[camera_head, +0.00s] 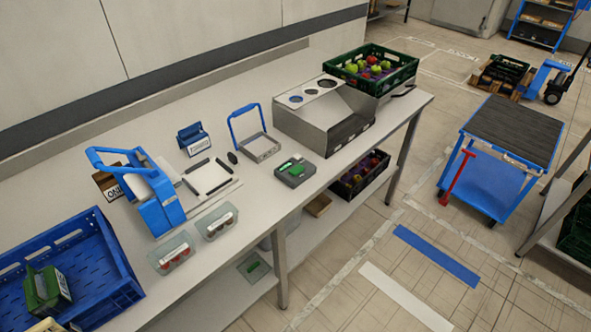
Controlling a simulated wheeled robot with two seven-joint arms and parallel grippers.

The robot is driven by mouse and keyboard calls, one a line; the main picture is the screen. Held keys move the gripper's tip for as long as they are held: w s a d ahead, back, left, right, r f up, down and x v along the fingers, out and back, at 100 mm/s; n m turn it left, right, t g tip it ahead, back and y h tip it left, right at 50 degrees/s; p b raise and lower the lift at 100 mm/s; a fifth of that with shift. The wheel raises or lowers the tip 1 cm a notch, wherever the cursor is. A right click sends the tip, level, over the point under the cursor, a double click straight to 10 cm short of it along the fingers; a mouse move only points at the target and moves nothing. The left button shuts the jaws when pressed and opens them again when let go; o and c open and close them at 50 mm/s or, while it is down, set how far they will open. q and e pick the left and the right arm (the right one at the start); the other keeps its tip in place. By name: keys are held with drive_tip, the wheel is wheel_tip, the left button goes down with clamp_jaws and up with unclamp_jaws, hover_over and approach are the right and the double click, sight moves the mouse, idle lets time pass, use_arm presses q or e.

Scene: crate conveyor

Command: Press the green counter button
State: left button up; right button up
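A dark grey box (302,178) with a green top piece (291,168) sits near the front edge of the counter (262,202), right of the middle. The green piece looks like the counter button, but it is too small to tell whether it is pressed. Nothing touches it. Neither of my grippers is in view.
Left of the box are a blue-handled device (260,147), a white plate (208,177), a blue machine (160,213), clear fruit trays (174,254) and a blue crate (107,285). Behind it are a steel unit (298,124) and green fruit crate (404,76).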

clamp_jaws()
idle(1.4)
